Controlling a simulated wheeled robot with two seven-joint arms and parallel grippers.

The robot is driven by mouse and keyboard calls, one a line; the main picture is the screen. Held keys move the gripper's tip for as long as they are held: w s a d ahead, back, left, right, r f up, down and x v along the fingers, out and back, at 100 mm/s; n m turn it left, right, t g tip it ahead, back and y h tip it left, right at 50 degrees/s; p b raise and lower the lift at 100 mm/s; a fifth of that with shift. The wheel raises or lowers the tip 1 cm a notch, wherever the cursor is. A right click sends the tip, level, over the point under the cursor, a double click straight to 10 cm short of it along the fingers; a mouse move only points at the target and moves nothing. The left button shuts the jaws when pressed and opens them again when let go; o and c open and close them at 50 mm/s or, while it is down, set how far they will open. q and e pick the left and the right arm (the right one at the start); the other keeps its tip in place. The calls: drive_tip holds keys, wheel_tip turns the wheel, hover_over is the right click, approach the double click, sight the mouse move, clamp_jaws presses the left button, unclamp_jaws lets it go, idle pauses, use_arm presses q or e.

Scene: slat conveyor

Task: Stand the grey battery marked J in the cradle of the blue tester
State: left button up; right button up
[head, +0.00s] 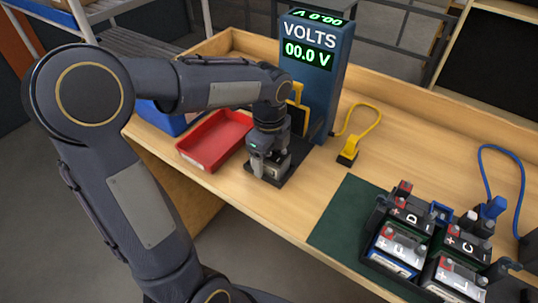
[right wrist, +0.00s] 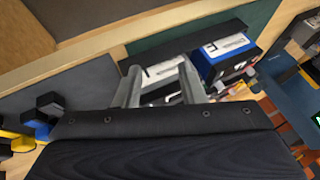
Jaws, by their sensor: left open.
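The blue tester (head: 328,100) stands at the back of the bench and reads 00.0 V. Its dark cradle base (head: 292,172) is at its foot, mostly hidden by my left gripper (head: 268,164). That gripper points down over the cradle and is open. A grey block, apparently a battery, shows low between its fingers; its letter cannot be read. A grey-topped battery (head: 460,276) stands front right in the rack, its letter J or L.
The black rack (head: 375,262) on a green mat (head: 338,217) holds several batteries, including a blue one (head: 392,258). A red tray (head: 216,140) lies left of the cradle. A yellow clamp (head: 347,156) and a blue clamp (head: 493,208) trail cables. Bench is clear between cradle and mat.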

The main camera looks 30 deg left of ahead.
use_arm(q)
wheel_tip(320, 180, up, 8)
drive_tip(key=shift+f, duration=0.1)
idle(0.4)
drive_tip(key=s+d+f+n+t+h, duration=0.2)
drive_tip(key=s+n, duration=0.6)
drive_tip(key=n, duration=0.2)
drive_tip(key=s+d+f+n+t+h, duration=0.1)
drive_tip(key=s+d+f+n+t, duration=0.1)
drive_tip(key=s+n, duration=0.7)
drive_tip(key=shift+d+f+n+t+h, duration=0.2)
drive_tip(key=shift+n+t+h, duration=0.2)
drive_tip(key=shift+n+t, duration=0.4)
drive_tip(key=shift+c, duration=0.3)
